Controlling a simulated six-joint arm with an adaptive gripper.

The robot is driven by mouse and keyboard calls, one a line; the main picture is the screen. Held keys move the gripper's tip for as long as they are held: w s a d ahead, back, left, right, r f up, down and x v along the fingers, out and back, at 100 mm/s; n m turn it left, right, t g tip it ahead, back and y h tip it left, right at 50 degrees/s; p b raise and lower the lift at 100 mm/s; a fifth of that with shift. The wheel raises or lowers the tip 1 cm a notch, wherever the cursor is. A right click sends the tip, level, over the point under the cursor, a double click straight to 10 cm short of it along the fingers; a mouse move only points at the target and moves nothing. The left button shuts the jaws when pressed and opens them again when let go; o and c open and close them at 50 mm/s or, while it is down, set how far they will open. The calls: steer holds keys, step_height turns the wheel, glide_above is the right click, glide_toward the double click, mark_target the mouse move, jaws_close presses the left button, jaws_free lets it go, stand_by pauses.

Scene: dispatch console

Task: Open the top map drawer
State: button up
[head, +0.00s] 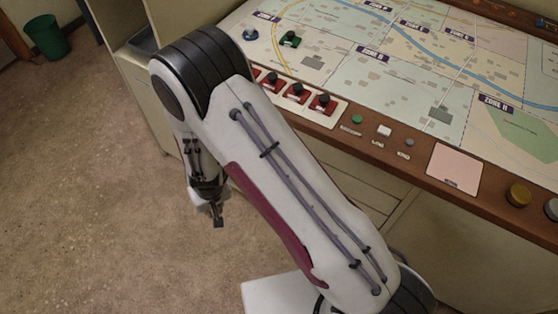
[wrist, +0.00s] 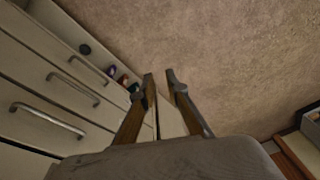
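Pale drawer fronts with metal bar handles fill the left of the wrist view. The largest, nearest handle (wrist: 48,118) is at lower left; a second handle (wrist: 73,88) and a third handle (wrist: 88,68) are farther off. The fronts look shut. I cannot be sure which belongs to the top map drawer. My gripper (wrist: 161,78) is open and empty, its fingers apart, to the right of the handles and not touching them. In the head view my gripper (head: 216,208) hangs low left of the console, pointing down; my arm hides much of the drawer side.
The console (head: 330,130) carries a zone map and red, green and yellow controls above the drawers. A green bin (head: 46,36) stands far left. The brown floor (head: 80,200) is clear.

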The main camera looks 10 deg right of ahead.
steer(key=w+d+f+n+t+h, duration=0.1)
steer(key=w+d+f+t+h, duration=0.15)
steer(key=d+f, duration=0.4)
steer(key=w+d+f+n+t+h, duration=0.1)
steer(key=w+d+f+t+h, duration=0.15)
steer(key=f, duration=0.65)
steer(key=w+d+r+n+t+h, duration=0.3)
steer(key=d+r+h, duration=0.4)
steer(key=r, duration=0.5)
steer(key=shift+w+d+r+t, duration=0.15)
steer(key=shift+w+d+t, duration=0.6)
steer(key=shift+d, duration=0.3)
steer(key=shift+d, duration=0.15)
steer(key=shift+x, duration=3.75)
